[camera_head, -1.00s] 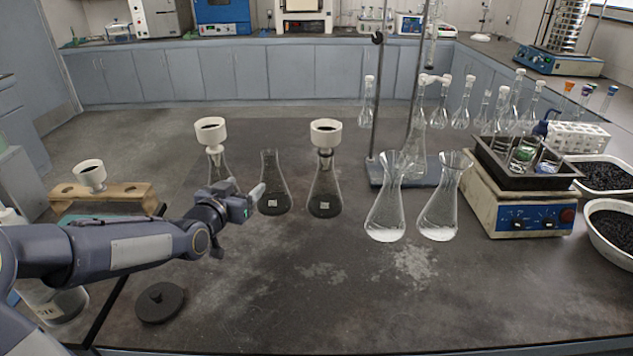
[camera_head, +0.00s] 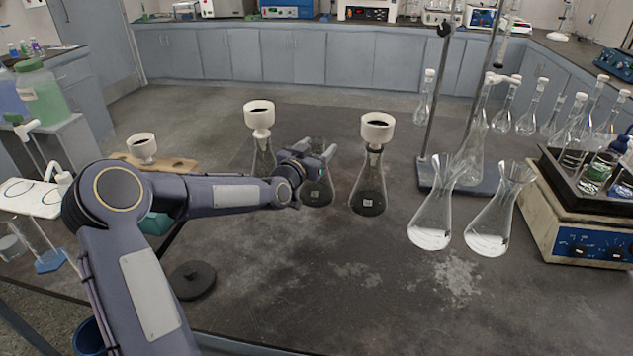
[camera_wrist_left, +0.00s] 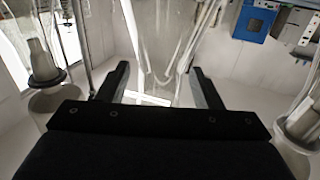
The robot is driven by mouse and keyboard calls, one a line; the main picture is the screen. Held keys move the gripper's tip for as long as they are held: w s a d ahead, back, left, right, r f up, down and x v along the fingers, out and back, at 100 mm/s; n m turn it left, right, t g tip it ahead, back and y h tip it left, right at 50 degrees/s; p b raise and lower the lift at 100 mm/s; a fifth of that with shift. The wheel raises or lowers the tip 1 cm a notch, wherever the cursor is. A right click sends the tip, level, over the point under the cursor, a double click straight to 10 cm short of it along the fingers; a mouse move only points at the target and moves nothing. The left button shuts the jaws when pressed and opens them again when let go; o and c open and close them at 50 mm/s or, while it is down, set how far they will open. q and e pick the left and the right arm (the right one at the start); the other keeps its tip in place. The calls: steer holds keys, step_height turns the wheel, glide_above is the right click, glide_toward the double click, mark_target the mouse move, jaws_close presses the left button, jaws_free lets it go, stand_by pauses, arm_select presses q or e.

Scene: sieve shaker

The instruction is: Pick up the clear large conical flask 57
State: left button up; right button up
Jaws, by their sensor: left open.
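A clear conical flask (camera_head: 318,190) without a funnel stands on the dark bench between two flasks topped by white funnels. A small label shows low on it, but I cannot read a number. My left gripper (camera_head: 322,155) is at this flask's neck and hides its upper part. In the left wrist view the clear glass flask (camera_wrist_left: 157,50) shows between the two open fingers (camera_wrist_left: 160,75). I cannot tell whether they touch the glass. Two more clear conical flasks, the nearer-left one (camera_head: 432,220) and the right one (camera_head: 490,225), stand apart to the right.
The left funnel (camera_head: 259,115) and right funnel (camera_head: 377,128) stand close on either side of my gripper. A retort stand (camera_head: 437,90) and a hotplate (camera_head: 580,225) are at the right. A dark disc (camera_head: 192,280) lies at front left. The front middle bench is clear.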

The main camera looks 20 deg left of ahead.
arm_select(q)
steer(key=shift+c, duration=0.4)
jaws_close()
steer(key=shift+r, duration=0.15)
